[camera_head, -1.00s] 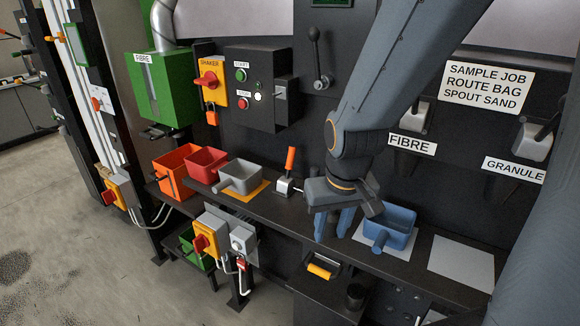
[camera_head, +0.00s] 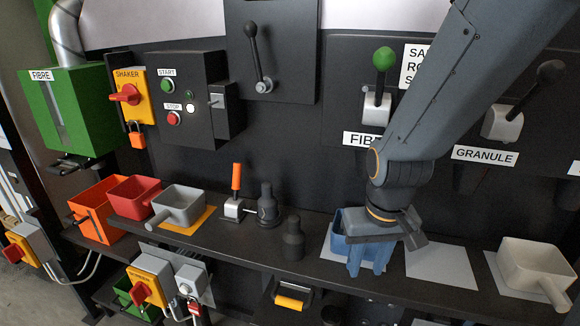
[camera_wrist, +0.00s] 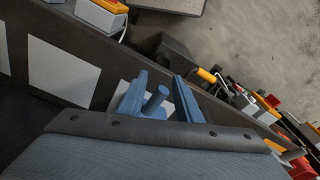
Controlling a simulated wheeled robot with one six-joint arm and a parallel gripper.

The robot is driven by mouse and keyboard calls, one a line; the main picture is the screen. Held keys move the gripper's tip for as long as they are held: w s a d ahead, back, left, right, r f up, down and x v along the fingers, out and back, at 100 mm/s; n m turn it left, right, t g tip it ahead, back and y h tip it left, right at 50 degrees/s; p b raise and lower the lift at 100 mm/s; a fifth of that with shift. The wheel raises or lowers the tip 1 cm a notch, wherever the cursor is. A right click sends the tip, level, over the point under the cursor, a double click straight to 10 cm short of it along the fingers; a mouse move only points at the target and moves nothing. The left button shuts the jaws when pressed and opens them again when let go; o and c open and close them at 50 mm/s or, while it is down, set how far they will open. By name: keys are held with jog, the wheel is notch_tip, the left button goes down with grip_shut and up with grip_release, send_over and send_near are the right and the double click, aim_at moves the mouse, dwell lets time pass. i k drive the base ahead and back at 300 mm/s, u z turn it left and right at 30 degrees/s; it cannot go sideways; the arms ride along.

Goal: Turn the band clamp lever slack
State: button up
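An upright orange-handled lever (camera_head: 236,178) on a pale base stands on the bench left of centre in the head view. A yellow-handled lever (camera_head: 290,302) sits below the bench's front edge and also shows in the wrist view (camera_wrist: 207,75). No label shows which is the band clamp lever. My gripper (camera_head: 367,262) is right of both and touches neither. It points down at the blue scoop (camera_head: 350,222), partly hiding it. In the wrist view, my gripper's fingers (camera_wrist: 160,95) are spread, with the scoop's blue handle (camera_wrist: 156,100) visible between them. Contact cannot be told.
Dark bottles (camera_head: 293,238) stand between the orange lever and my gripper. A grey scoop (camera_head: 180,205), red bin (camera_head: 134,196) and orange bin (camera_head: 98,208) are left; a pale scoop (camera_head: 535,268) is right. A bare grey mat (camera_head: 440,262) lies right of my gripper.

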aim_at(237, 169)
jog(key=z, duration=1.7)
jog(key=k, duration=1.05)
jog(key=u, duration=1.2)
jog(key=i, duration=1)
